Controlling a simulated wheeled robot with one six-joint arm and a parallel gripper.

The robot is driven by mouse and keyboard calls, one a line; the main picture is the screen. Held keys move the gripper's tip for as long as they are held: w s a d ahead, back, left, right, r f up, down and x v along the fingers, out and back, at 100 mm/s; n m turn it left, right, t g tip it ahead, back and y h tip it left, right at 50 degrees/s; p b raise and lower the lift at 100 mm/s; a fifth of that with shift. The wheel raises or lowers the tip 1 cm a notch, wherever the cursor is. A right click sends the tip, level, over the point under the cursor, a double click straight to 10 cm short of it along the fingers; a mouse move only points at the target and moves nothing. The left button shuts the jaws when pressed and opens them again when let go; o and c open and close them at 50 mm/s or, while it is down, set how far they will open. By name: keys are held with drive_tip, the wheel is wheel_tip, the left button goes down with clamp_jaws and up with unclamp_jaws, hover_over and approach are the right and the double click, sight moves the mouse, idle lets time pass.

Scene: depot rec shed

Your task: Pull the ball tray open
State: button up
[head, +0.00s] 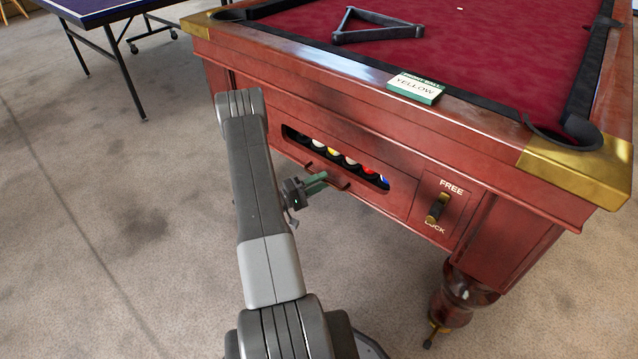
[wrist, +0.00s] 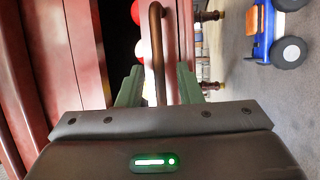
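The ball tray (head: 395,203) is set in the end of the red-brown pool table, its front apparently flush. Several balls (head: 334,152) show through its long slot. A dark bar handle (head: 341,186) runs below the slot; it also shows in the wrist view (wrist: 157,50). My gripper (head: 316,183) is at this handle. In the wrist view, its green fingers (wrist: 158,88) stand apart, one on each side of the bar, with visible gaps. Contact cannot be seen. A lever (head: 437,208) between the words FREE and LOCK sits right of the tray.
A green-edged book or box (head: 415,87) lies on the table rail, and a black triangle rack (head: 377,27) on the cloth. A table leg (head: 459,298) stands at lower right. The carpet before the tray is clear. A blue wheeled object (wrist: 268,35) shows in the wrist view.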

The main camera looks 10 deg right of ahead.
clamp_jaws()
